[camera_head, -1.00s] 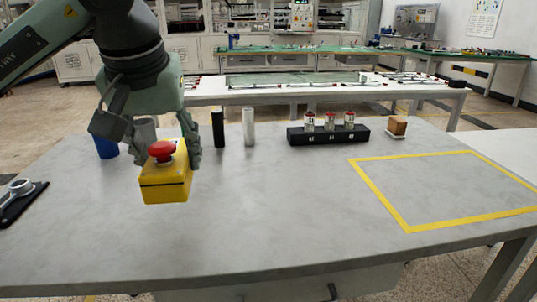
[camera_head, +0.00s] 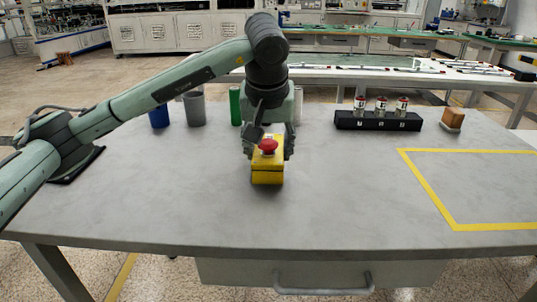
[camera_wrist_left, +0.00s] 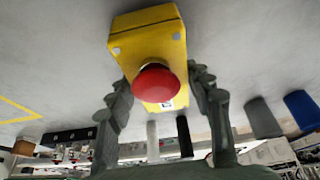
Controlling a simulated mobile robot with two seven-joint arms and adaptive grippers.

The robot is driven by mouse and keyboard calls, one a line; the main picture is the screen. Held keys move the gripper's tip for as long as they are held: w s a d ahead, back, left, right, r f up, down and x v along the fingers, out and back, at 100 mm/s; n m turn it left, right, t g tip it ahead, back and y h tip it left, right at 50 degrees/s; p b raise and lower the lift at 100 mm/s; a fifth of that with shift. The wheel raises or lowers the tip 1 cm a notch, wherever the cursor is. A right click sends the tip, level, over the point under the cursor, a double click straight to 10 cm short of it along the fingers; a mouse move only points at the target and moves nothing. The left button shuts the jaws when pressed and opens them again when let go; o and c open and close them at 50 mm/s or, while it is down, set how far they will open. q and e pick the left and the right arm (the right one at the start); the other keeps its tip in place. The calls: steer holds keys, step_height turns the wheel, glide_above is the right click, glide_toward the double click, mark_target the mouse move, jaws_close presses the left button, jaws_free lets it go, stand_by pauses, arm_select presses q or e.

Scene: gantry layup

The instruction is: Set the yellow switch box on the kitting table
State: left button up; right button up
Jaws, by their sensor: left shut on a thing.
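The yellow switch box (camera_head: 267,173) with its red mushroom button is in my left gripper (camera_head: 267,150), upright over the middle of the grey table (camera_head: 345,200). I cannot tell whether its underside touches the tabletop. In the left wrist view the yellow box (camera_wrist_left: 150,45) sits between the two fingers of the left gripper (camera_wrist_left: 165,95), with the red button toward the camera. The left gripper is shut on the box. My right gripper is not in view.
Behind the gripper stand a blue cup (camera_head: 159,116), a grey cup (camera_head: 194,108) and a green cylinder (camera_head: 235,106). A black block with red-topped pieces (camera_head: 378,122) and a brown block (camera_head: 453,118) are at the back right. A yellow-taped outline (camera_head: 430,190) encloses bare tabletop.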

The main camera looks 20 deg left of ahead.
arm_select(q)
steer(key=shift+f, duration=0.95)
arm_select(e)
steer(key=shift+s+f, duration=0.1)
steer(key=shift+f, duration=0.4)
arm_select(q)
steer(key=o, duration=1.3)
steer(key=shift+o, duration=0.2)
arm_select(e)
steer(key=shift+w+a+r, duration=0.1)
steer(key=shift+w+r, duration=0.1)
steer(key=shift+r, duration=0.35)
arm_select(q)
steer(key=shift+r, duration=0.1)
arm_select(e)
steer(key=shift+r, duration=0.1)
